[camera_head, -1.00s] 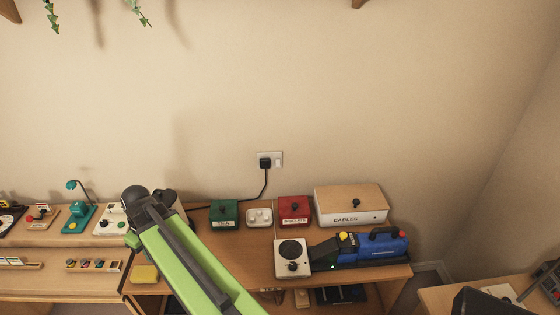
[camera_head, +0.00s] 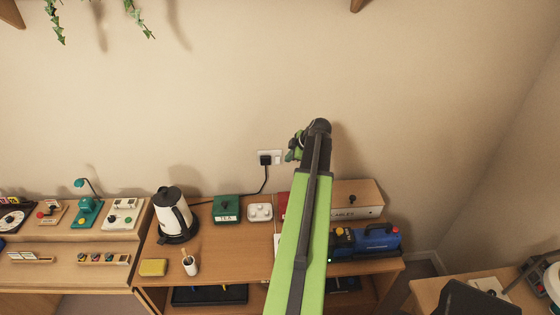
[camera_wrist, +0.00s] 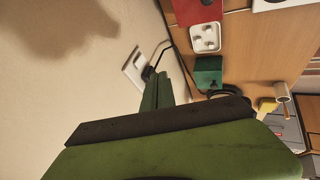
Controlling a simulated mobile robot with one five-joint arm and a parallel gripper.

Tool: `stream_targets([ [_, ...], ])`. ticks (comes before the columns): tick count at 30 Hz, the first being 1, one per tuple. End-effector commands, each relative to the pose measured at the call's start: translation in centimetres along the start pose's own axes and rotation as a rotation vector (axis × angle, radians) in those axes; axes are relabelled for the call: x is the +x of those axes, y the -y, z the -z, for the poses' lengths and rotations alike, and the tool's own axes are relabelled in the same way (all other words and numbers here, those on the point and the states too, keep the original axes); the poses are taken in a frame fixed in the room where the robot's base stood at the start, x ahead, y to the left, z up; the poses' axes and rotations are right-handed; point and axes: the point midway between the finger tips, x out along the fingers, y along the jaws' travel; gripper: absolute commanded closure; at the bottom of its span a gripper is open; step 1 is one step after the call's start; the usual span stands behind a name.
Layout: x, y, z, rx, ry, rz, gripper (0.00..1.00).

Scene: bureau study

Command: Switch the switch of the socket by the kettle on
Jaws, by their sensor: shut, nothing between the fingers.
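The wall socket (camera_head: 265,157) is a white plate above the shelf, with a black plug in its left part and the switch (camera_head: 277,158) on its right. The switch's position is too small to tell. The white and black kettle (camera_head: 174,215) stands left, its cord running to the plug. My gripper (camera_head: 292,151) is shut and empty, just right of the socket in the head view. In the wrist view its green fingers (camera_wrist: 158,78) point toward the socket plate (camera_wrist: 131,68) and plug; whether they touch cannot be told.
Below the socket stand a green tea box (camera_head: 227,209), a white round-topped tray (camera_head: 260,212) and a cables box (camera_head: 360,198). A blue machine (camera_head: 375,242) is at right. A cup (camera_head: 190,265) and yellow sponge (camera_head: 153,267) are in front.

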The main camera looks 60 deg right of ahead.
Motion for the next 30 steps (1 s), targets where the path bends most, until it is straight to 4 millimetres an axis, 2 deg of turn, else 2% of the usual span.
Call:
stream_targets([
  [4,0.5,0.1,-0.1,0.0,0.0,0.001,1.0],
  [8,2.0,0.1,-0.2,0.0,0.001,0.001,1.0],
  [21,11.3,0.3,-0.4,0.001,0.0,0.002,1.0],
  [24,11.5,-2.1,-0.3,0.002,0.001,0.001,1.0],
  [30,12.3,-3.4,-0.3,0.002,0.001,0.001,1.0],
])
